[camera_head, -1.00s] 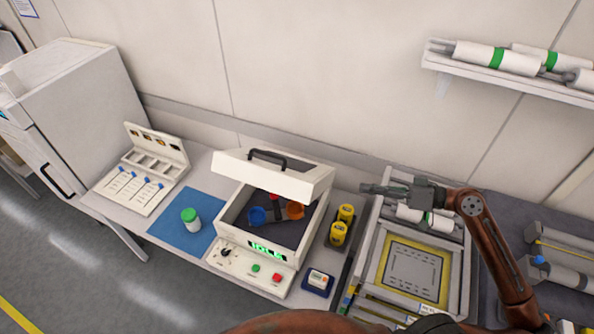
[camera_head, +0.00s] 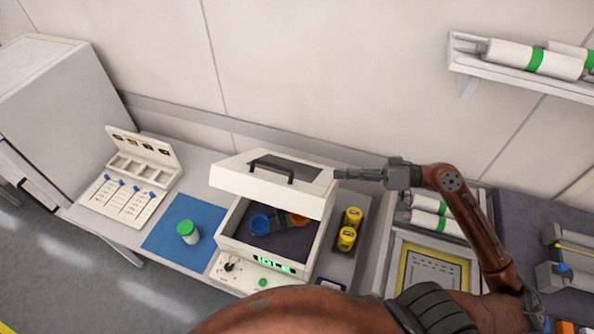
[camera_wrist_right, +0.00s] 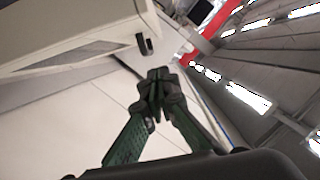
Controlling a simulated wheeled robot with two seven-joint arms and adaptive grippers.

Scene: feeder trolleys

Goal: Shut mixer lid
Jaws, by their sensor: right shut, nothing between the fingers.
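The mixer (camera_head: 312,258) is a white box on the bench in the head view, with a green display on its front. Its lid (camera_head: 242,181), with a dark window and a black handle (camera_head: 270,170), is partly lowered, with a gap above the open bowl space. Inside show a blue cup (camera_head: 260,224) and an orange cup partly hidden by the lid. My right gripper (camera_head: 340,174) is shut and empty, its tips at or very near the lid's right edge; I cannot tell if they touch. In the right wrist view the gripper (camera_wrist_right: 158,76) shows closed fingers below a pale panel. My left gripper is not in view.
A white-and-green jar (camera_head: 188,232) stands on a blue mat (camera_head: 165,238) left of the mixer. A case with syringes (camera_head: 125,200) is farther left. A wall shelf (camera_head: 500,72) holds rolls at upper right.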

